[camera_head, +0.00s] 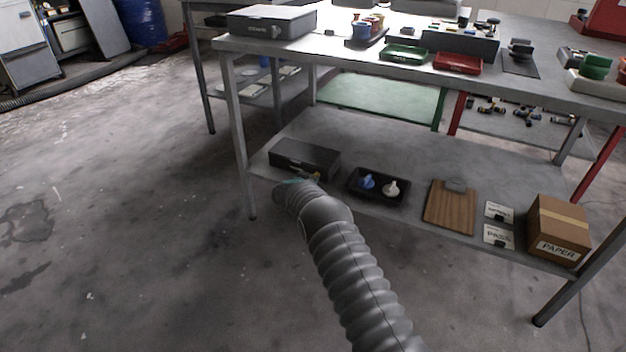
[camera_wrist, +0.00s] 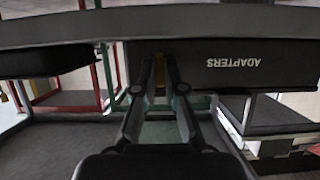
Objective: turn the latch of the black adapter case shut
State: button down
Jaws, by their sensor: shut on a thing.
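The black adapter case (camera_head: 305,157) sits on the lower shelf, at its left end, and its lid looks closed. In the wrist view, which is upside down, its front (camera_wrist: 260,75) reads ADAPTERS. My gripper (camera_head: 309,177) is at the front face of the case. In the wrist view my gripper (camera_wrist: 160,72) has its two fingers close together on the small yellowish latch (camera_wrist: 159,88). The fingers hide most of the latch, so I cannot tell its exact angle.
On the lower shelf (camera_head: 410,165), to the right of the case, are a black tray (camera_head: 379,198) with a blue and a white item, a clipboard (camera_head: 450,208), cards and a paper box (camera_head: 559,229). The tabletop is above. The floor in front is clear.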

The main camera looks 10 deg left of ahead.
dwell(0.4)
jog(key=c, duration=1.5)
grip_release()
jog(key=shift+c, duration=0.2)
jog(key=v, duration=1.2)
jog(key=shift+f, duration=0.1)
